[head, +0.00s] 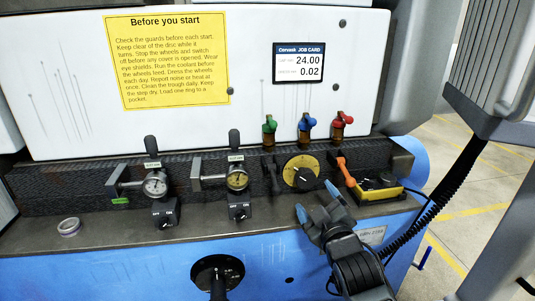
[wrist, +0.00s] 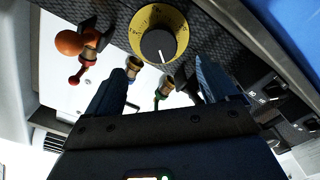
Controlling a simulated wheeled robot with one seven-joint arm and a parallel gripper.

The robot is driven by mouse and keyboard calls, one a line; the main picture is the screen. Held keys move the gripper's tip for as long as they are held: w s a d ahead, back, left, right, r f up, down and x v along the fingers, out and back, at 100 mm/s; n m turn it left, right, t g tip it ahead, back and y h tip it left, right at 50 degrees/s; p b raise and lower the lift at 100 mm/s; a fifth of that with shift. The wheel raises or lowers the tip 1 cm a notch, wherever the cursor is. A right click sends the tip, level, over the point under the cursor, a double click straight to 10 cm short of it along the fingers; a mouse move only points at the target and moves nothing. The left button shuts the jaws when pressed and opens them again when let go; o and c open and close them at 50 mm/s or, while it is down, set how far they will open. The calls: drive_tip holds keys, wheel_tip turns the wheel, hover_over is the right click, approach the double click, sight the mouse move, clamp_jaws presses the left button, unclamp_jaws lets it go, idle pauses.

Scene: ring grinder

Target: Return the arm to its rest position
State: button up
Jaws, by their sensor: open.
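My gripper (head: 318,203) is in the lower right of the head view, in front of the machine's ledge, with its blue fingers apart and nothing between them. In the wrist view my gripper (wrist: 160,90) also shows open and empty, its two fingers spread. Beyond them is a yellow dial (wrist: 159,34) with a dark knob, which in the head view (head: 300,173) sits above and left of the fingers. An orange-handled lever (head: 342,171) stands just above the gripper in the head view. I cannot tell the exact gap between the fingers and the panel.
Green (head: 269,124), blue (head: 307,122) and red (head: 343,119) valves stick out above the dial. Two gauges (head: 155,184) with levers are further left. Open floor (head: 472,200) shows at right, beside a grey pillar-like part.

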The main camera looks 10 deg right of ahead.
drive_tip(key=s+a+f+m, duration=0.2)
drive_tip(key=s+f, duration=0.1)
drive_tip(key=s, duration=0.6)
drive_tip(key=s+a+f+m+g, duration=0.1)
drive_tip(key=s+f+m, duration=0.15)
drive_tip(key=s, duration=0.75)
drive_tip(key=s+a+f+m, duration=0.2)
drive_tip(key=s+f, duration=0.1)
drive_tip(key=s, duration=0.6)
drive_tip(key=s+d+r, duration=0.1)
drive_tip(key=s+r, duration=0.2)
drive_tip(key=s, duration=0.5)
drive_tip(key=s+d+r+m+g, duration=0.1)
drive_tip(key=s+d+r, duration=0.1)
drive_tip(key=s, duration=0.6)
drive_tip(key=s+d+r+m+g, duration=0.1)
drive_tip(key=s+d+r, duration=0.1)
drive_tip(key=s, duration=0.6)
drive_tip(key=shift+s+d+r, duration=0.15)
drive_tip(key=shift+s+r, duration=0.05)
drive_tip(key=shift+r, duration=0.65)
